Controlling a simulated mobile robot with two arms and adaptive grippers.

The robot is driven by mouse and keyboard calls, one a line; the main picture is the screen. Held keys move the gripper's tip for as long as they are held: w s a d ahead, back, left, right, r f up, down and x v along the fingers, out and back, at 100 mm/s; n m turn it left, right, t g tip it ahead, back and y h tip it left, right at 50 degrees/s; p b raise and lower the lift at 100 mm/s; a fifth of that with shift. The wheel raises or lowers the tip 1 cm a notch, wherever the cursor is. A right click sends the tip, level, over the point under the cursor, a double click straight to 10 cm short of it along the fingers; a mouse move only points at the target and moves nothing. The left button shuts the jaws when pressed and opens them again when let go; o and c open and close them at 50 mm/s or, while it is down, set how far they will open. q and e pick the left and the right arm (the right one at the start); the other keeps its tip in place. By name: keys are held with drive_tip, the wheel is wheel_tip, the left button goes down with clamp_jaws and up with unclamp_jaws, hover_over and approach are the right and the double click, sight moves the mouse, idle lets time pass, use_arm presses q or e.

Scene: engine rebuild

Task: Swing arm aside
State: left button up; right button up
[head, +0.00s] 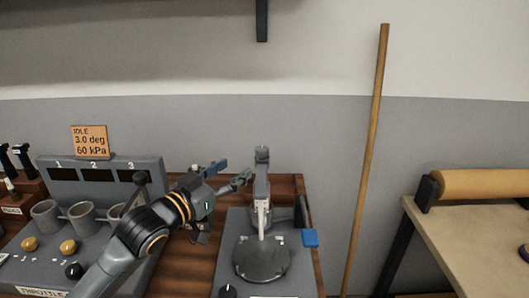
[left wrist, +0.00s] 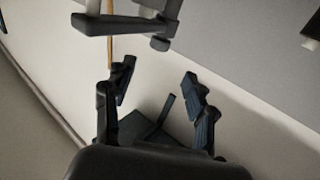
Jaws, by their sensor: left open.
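A grey upright arm (head: 262,185) stands behind a dark round plate (head: 260,262) on a grey base (head: 226,255); its lower end reaches over the plate's back edge. A lever with a blue end (head: 310,238) is at the right of the base. My left gripper (head: 230,174) is open and empty just left of the arm's upper part; I see no clear contact. In the left wrist view my open fingers (left wrist: 158,88) show below a dark grey bar-shaped part (left wrist: 120,25), which I cannot identify for sure. My right gripper is not in view.
A grey throttle console (head: 100,180) with three cups and knobs is at the left, with a sign (head: 90,140) above it. A wooden pole (head: 366,160) leans on the wall. A bench with a tan roll (head: 485,184) is at the right. A gap separates the tables.

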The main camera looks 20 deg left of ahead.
sight(258, 152)
use_arm(q)
drive_tip(key=p+x, duration=0.2)
drive_tip(key=x, duration=0.9)
drive_tip(key=shift+w+r, duration=0.1)
drive_tip(key=shift+w, duration=0.15)
drive_tip(key=shift+w+d, duration=0.2)
drive_tip(key=shift+w, duration=0.1)
clamp_jaws()
